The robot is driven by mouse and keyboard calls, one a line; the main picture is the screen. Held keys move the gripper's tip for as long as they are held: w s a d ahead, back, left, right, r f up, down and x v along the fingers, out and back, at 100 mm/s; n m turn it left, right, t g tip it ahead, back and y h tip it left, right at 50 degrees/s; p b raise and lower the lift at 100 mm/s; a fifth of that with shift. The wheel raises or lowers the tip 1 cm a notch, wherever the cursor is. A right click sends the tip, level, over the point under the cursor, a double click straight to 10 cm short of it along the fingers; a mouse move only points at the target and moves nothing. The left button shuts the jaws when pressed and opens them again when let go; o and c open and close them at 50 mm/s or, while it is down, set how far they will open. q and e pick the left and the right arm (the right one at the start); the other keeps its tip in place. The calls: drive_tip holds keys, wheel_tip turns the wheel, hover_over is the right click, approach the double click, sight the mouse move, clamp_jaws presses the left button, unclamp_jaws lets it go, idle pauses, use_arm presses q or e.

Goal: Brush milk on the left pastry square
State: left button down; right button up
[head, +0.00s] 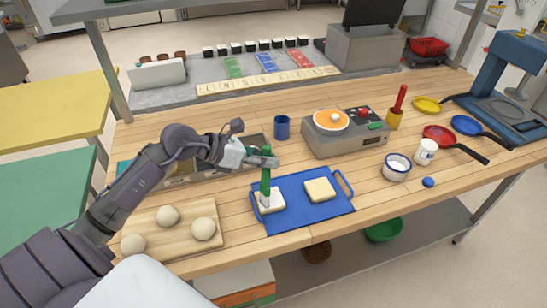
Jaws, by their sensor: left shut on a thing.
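My left gripper (264,161) is shut on the green handle of a brush (266,180), which points down. The brush's lower end is at the left pastry square (274,205) and seems to touch its top; exact contact is hard to tell. The left square looks whiter than the right pastry square (320,190), which is cream-yellow. Both lie on a blue tray (300,218) with side handles. A blue-rimmed white bowl (397,167) with white contents, possibly the milk, stands to the right. My right gripper is out of view.
A wooden board (180,238) with dough balls lies left of the tray. A blue cup (282,127) and a grey cooker (345,140) with an orange-topped pan stand behind it. A white jar (426,151) and colored pans are at right. Table between tray and bowl is clear.

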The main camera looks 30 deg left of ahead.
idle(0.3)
use_arm(q)
drive_tip(key=shift+w+a+b, duration=0.4)
drive_tip(key=shift+w, duration=0.05)
drive_tip(key=shift+w+d+r, duration=0.1)
drive_tip(key=shift+w+d, duration=0.7)
drive_tip(key=shift+w, duration=0.2)
drive_tip(key=shift+w+d, duration=0.75)
drive_tip(key=shift+w, duration=0.25)
drive_tip(key=shift+w+a, duration=0.25)
drive_tip(key=shift+a, duration=0.1)
